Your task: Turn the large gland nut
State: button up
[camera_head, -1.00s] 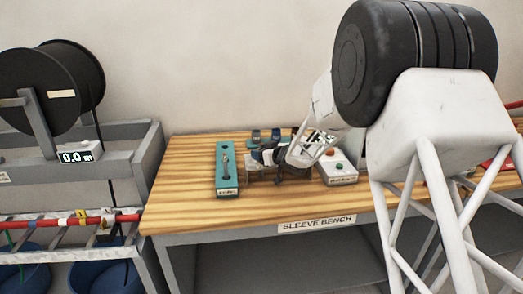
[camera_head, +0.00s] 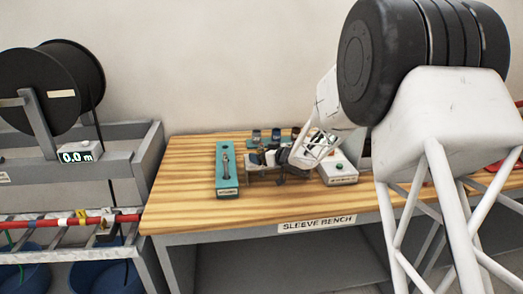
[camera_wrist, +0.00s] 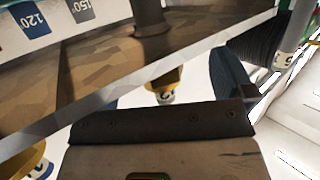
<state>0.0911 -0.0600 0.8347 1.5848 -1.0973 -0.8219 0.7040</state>
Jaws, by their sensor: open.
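My gripper (camera_head: 282,158) is open over the small fixture (camera_head: 262,168) in the middle of the sleeve bench. It hides part of the fixture, and no part is clearly held. A dark ribbed round part (camera_wrist: 262,42) shows at the upper right of the wrist view. I cannot tell whether it is the large gland nut. A yellow part with a pale end (camera_wrist: 165,85) shows near the centre of the wrist view. Another yellow and blue part (camera_wrist: 33,163) is at the lower left. The gland nut cannot be told apart in the head view.
A teal board with a tool (camera_head: 227,175) lies left of the fixture. A white box with a green button (camera_head: 341,174) stands to the right. Several small pots (camera_head: 256,136) stand behind. The left end of the wooden bench top (camera_head: 180,190) is clear.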

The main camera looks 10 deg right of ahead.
jog(key=shift+v, duration=2.35)
jog(key=shift+a+r, duration=0.15)
jog(key=shift+s+a+r+m+t+h, duration=0.2)
jog(key=shift+a+r+m+t+h, duration=0.25)
jog(key=shift+m+t+h, duration=0.3)
jog(key=shift+s+a+r+m+t+h, duration=0.15)
jog(key=shift+s+r+m+t+h, duration=0.2)
jog(key=shift+h, duration=0.3)
jog(key=shift+s+a+f+m+t+h, duration=0.1)
jog(key=shift+s+a+f+m+h, duration=0.05)
jog(key=shift+s+m+h, duration=0.5)
jog(key=shift+s+a+f+m+t+h, duration=0.1)
jog(key=shift+s+m+h, duration=0.5)
jog(key=shift+h, duration=0.15)
jog(key=shift+s+a+f+m+t+h, duration=0.1)
jog(key=shift+s+a+f+m+h, duration=0.05)
jog(key=shift+s+m+h, duration=0.5)
jog(key=shift+w, duration=0.15)
jog(key=x, duration=0.9)
jog(key=shift+w+f, duration=0.15)
jog(key=shift+w, duration=0.2)
